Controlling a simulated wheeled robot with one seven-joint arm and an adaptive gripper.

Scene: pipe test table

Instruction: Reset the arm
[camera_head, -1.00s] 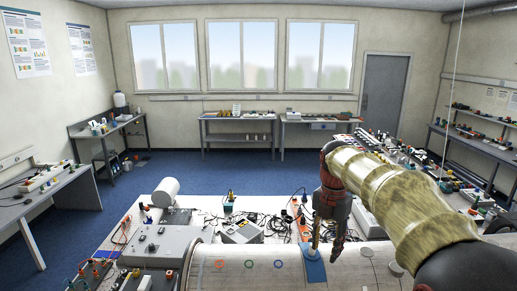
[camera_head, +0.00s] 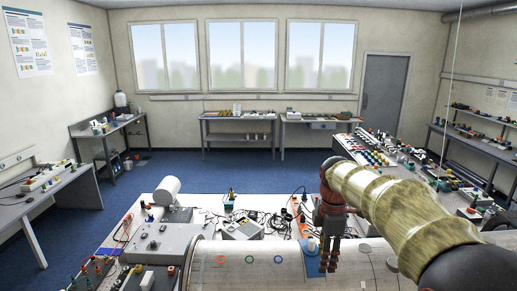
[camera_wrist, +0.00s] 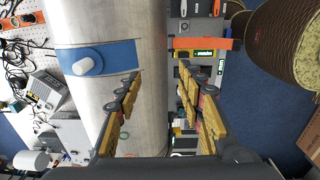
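My gripper (camera_head: 329,266) hangs in front of the large grey pipe (camera_head: 275,262), to the right of the blue patch (camera_head: 312,258) in the head view. In the wrist view, its two yellow-padded fingers (camera_wrist: 160,74) are spread apart with nothing between them. The blue patch (camera_wrist: 120,56) wraps the pipe (camera_wrist: 147,25) and carries a white rounded knob (camera_wrist: 84,60). The knob (camera_head: 312,245) shows just left of my gripper in the head view. The knob stands clear of both fingers. I cannot tell whether the gripper touches the pipe.
A white table (camera_head: 148,184) under the pipe holds a grey control box (camera_head: 160,244), a white cylinder (camera_head: 167,190), a meter (camera_head: 240,229) and tangled cables. In the wrist view, an orange strap (camera_wrist: 205,43) and tools lie right of the pipe. Blue floor (camera_head: 240,165) is open behind the table.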

